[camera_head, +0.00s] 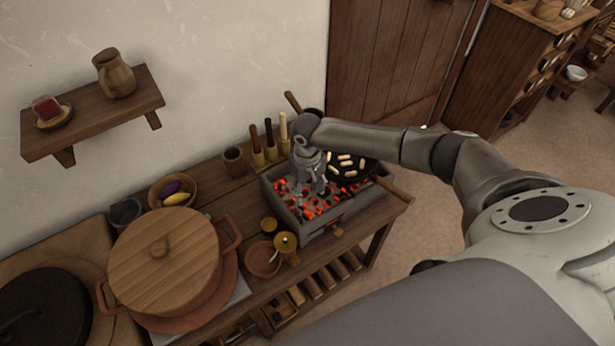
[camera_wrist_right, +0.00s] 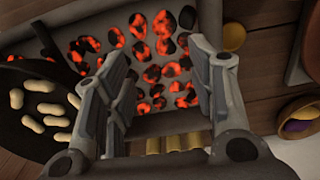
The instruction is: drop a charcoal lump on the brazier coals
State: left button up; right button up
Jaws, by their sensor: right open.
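The brazier (camera_head: 325,220) is a grey rectangular trough on the wooden bench, filled with glowing orange coals (camera_head: 312,210). The coals also show in the right wrist view (camera_wrist_right: 152,74), orange mixed with dark pieces. A nearly black lump (camera_wrist_right: 187,17) lies among them near the top of that view; I cannot tell whether it is a freshly dropped charcoal lump. My right gripper (camera_head: 318,188) points down over the coals. In the wrist view its fingers (camera_wrist_right: 158,58) are apart with nothing held between them. My left gripper is not in view.
A dark pan (camera_head: 352,170) of pale pieces sits beside the gripper at the brazier's far end. Wooden-handled tools (camera_head: 270,138) stand behind. A large lidded pot (camera_head: 165,262), small brass pots (camera_head: 285,242) and a bowl (camera_head: 190,182) crowd the bench's left side.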

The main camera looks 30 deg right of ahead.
jog(key=shift+r, duration=0.15)
notch_tip(320, 180, up, 12)
dwell(0.3)
